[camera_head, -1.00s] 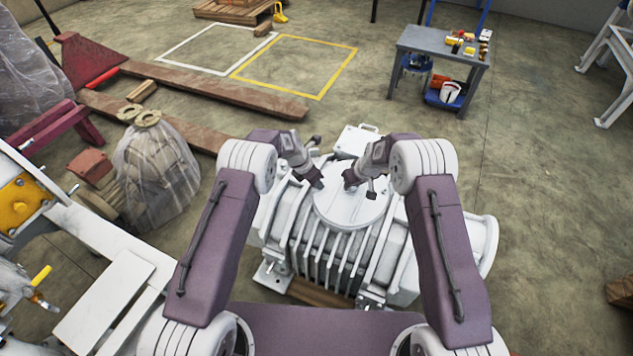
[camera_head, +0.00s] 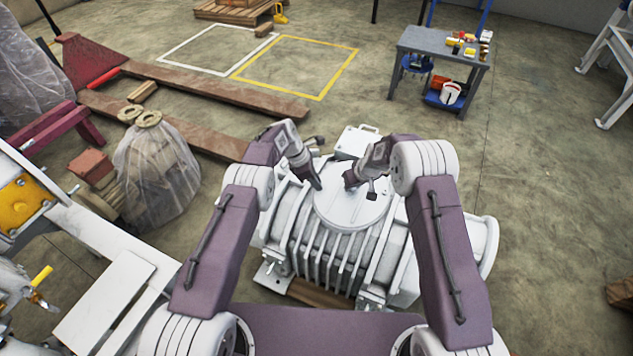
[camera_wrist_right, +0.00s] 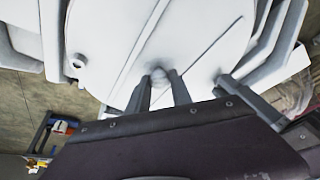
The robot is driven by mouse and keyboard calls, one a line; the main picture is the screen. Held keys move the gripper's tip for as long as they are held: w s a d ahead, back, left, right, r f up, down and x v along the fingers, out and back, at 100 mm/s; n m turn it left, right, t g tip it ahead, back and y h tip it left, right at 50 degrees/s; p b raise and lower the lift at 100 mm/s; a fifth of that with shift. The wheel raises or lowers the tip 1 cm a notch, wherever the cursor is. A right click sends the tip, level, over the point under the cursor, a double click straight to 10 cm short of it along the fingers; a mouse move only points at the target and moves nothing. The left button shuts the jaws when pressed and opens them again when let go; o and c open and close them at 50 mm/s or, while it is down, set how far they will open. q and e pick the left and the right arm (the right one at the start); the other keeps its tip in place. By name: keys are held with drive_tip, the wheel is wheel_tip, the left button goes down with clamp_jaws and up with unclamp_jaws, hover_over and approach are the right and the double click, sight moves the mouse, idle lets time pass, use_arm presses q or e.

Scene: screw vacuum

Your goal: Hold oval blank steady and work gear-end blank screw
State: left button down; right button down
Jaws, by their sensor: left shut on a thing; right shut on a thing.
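The oval blank (camera_head: 350,212) is a pale, round-looking cover on top of the white ribbed vacuum body (camera_head: 330,255) in the head view. My left gripper (camera_head: 317,186) is shut at the left edge of the cover. My right gripper (camera_head: 349,184) is shut low over the upper part of the cover. The right wrist view shows the pale cover surface (camera_wrist_right: 110,50) and my right fingers (camera_wrist_right: 160,85) around a small rounded head, apparently the gear-end blank screw (camera_wrist_right: 158,74). The screw is hidden in the head view.
A white box with a handle (camera_head: 358,141) stands behind the cover. A plastic-wrapped bundle (camera_head: 160,175) and white frame (camera_head: 105,300) are at left. A grey workbench (camera_head: 440,50) stands at the back right. Floor to the right is mostly clear.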

idle(0.4)
use_arm(q)
drive_tip(key=c, duration=1.3)
unclamp_jaws()
drive_tip(key=shift+c, duration=0.2)
drive_tip(key=v, duration=1.2)
